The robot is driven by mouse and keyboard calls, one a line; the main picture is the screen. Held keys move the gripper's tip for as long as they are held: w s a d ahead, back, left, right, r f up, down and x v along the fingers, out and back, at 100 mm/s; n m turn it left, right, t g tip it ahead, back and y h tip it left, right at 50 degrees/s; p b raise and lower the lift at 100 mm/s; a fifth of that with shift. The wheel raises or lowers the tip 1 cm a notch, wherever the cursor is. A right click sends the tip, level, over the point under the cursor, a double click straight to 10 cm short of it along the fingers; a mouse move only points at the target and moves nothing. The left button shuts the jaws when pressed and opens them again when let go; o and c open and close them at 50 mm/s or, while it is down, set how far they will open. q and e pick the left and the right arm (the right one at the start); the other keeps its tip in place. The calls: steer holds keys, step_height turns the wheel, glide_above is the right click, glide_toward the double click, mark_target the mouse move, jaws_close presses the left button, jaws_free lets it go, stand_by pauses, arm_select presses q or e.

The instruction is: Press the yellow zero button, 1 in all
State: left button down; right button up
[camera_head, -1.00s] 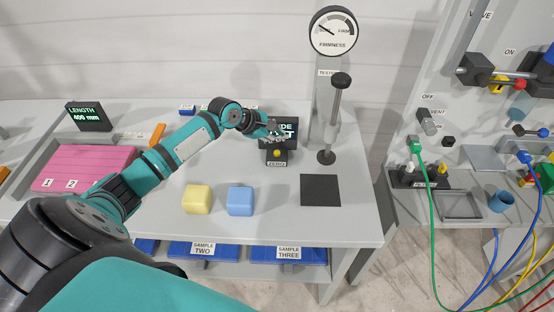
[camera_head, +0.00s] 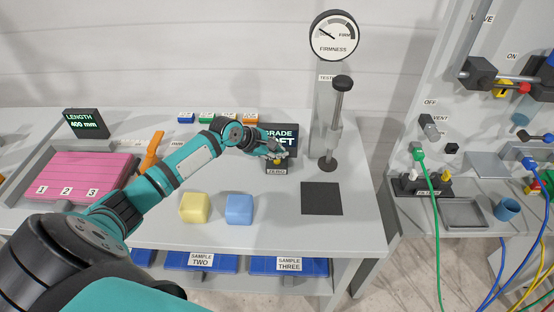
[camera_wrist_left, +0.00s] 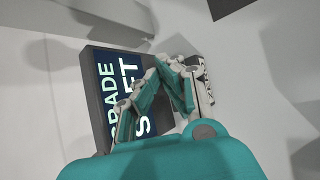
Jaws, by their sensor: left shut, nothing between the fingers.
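The yellow zero button (camera_head: 277,162) sits on a small dark box labelled ZERO (camera_head: 276,171) on the table, in front of the grade display. My left gripper (camera_head: 281,156) is shut and empty, with its fingertips right at the button and partly covering it. I cannot tell whether they touch it. In the left wrist view the shut fingers (camera_wrist_left: 174,62) hide the button, and part of the ZERO box (camera_wrist_left: 202,70) shows beside them. My right gripper is not in view.
The grade display (camera_head: 291,134) stands close behind the button. The firmness tester post (camera_head: 337,120) rises just to the right, with a dark square pad (camera_head: 321,198) in front. A yellow block (camera_head: 194,208) and a blue block (camera_head: 239,209) lie in front.

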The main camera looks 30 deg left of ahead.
mark_target(278, 161)
arm_select(q)
steer(key=shift+f, duration=0.15)
stand_by(0.8)
steer(key=shift+f+p, duration=0.15)
steer(key=shift+p, duration=0.2)
steer(key=shift+f, duration=0.1)
steer(key=shift+f, duration=0.6)
stand_by(0.6)
steer(key=shift+r+p, duration=0.95)
steer(key=shift+p, duration=0.3)
step_height(278, 161, up, 5)
steer(key=p, duration=0.6)
steer(key=shift+r, duration=0.1)
